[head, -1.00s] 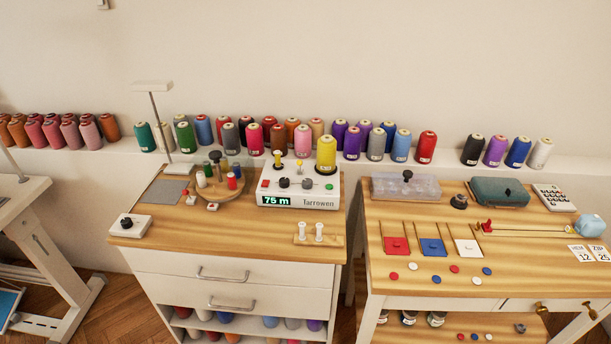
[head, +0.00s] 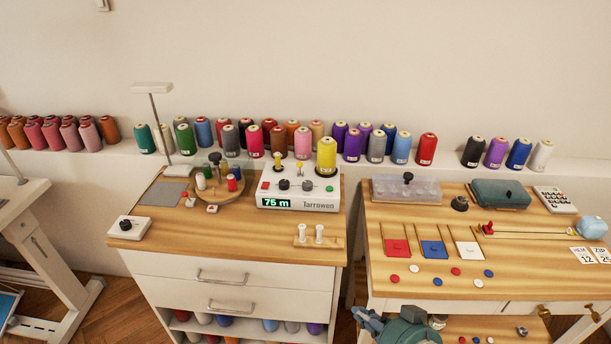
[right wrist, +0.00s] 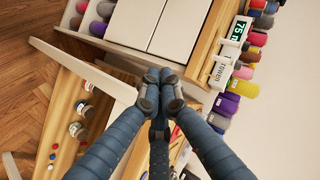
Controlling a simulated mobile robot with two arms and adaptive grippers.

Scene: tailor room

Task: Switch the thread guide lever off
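The white winding machine (head: 299,201), marked Tarrowen with a green "75 m" display (head: 276,203), stands on the left wooden cabinet. Its top carries a red button, dark knobs, a thin rod and a green button; I cannot tell for sure which part is the thread guide lever. A yellow spool (head: 326,156) sits at its back right. My right gripper (head: 364,318) is low at the bottom edge, well below and right of the machine. In the right wrist view its blue fingers (right wrist: 160,88) are drawn together with nothing visible between them. My left gripper is out of view.
The right table (head: 420,210) holds boxes, coloured squares and buttons. A gap separates cabinet and table. Thread spools line the wall ledge.

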